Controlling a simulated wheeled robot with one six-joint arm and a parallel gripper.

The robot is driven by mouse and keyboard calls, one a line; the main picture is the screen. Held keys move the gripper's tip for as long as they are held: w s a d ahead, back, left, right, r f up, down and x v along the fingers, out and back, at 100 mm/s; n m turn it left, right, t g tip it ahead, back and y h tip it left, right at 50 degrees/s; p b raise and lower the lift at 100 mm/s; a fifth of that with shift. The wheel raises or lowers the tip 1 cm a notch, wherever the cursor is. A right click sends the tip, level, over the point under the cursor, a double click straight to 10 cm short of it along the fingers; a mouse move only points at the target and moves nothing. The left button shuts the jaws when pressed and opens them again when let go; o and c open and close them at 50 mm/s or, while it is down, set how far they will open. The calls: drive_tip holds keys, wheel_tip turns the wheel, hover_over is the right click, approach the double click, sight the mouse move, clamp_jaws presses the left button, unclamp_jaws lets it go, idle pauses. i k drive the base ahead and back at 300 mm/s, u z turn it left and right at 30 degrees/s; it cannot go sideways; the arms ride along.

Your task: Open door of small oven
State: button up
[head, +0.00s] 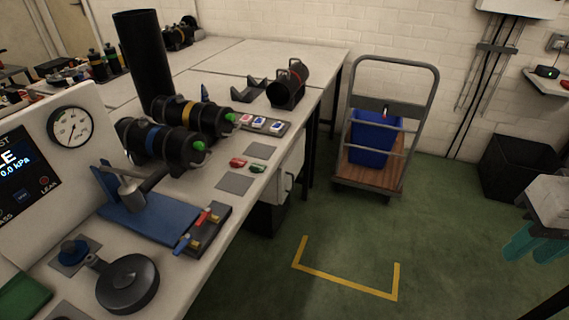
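A white box-shaped unit (292,160) sits under the right edge of the workbench in the head view. It has a vertical handle (289,183) on its front. It may be the small oven, but I see no label that confirms it. Its front looks closed, seen at a steep angle, and the bench top hides its upper and left parts.
The workbench (234,184) on the left holds dark cylinders, a gauge panel and a blue fixture (150,217). A trolley (368,180) with a blue crate (374,138) stands beyond the unit. A black bin (518,166) is at right. Green floor (340,240) before the unit is clear.

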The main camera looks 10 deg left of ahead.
sight(290, 167)
drive_tip(key=u, duration=0.15)
drive_tip(key=i, duration=1.25)
drive_tip(key=u, duration=0.15)
